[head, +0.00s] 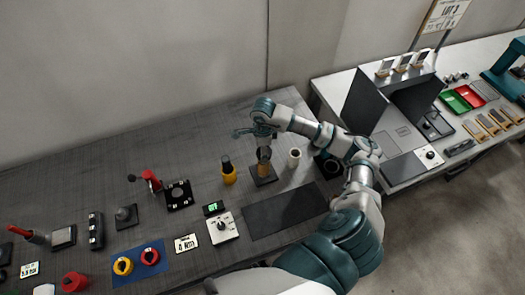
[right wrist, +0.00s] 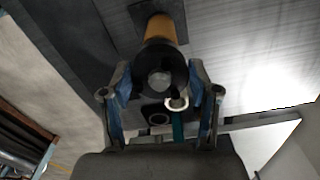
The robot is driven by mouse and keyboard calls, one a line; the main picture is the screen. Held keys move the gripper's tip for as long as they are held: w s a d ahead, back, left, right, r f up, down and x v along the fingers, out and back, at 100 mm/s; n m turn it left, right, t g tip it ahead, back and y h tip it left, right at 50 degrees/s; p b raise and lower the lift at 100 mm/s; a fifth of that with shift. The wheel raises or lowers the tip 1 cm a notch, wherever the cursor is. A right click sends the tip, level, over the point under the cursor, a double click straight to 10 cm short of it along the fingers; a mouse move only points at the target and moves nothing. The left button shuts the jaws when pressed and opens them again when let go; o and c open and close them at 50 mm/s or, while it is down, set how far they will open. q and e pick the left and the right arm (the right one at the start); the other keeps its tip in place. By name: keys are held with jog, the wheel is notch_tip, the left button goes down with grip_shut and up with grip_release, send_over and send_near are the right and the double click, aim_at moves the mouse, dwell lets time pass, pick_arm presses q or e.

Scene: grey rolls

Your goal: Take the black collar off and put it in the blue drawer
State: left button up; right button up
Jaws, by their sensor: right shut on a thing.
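The black collar (right wrist: 148,62) is a dark ring with a pale grey round end (right wrist: 160,78) showing in its middle, in the right wrist view. It is in line with an orange-brown cylinder (right wrist: 160,28), which stands upright on a dark square base (head: 263,176) in the head view. My right gripper (head: 262,135) is above that cylinder, its fingers (right wrist: 160,82) shut on the collar from both sides. The collar still appears around or against the cylinder's top; I cannot tell whether it is clear of it. No blue drawer is identifiable. My left gripper is not in view.
A yellow bottle-like piece with a black top (head: 228,171) stands left of the cylinder, and a white roll (head: 294,158) right of it. A dark mat (head: 285,210) lies in front. A second table stands at the right.

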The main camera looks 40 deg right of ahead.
jog(key=s+a+r+b, duration=0.1)
jog(key=s+a+r, duration=0.1)
jog(key=a, duration=0.5)
jog(key=s+a+r+b, duration=0.1)
jog(key=s+a+r, duration=0.1)
jog(key=s+a, duration=0.2)
jog(key=a, duration=0.3)
jog(key=shift+a+r, duration=0.4)
jog(key=shift+d, duration=0.25)
jog(key=shift+a+r, duration=0.15)
jog(key=shift+r, duration=0.35)
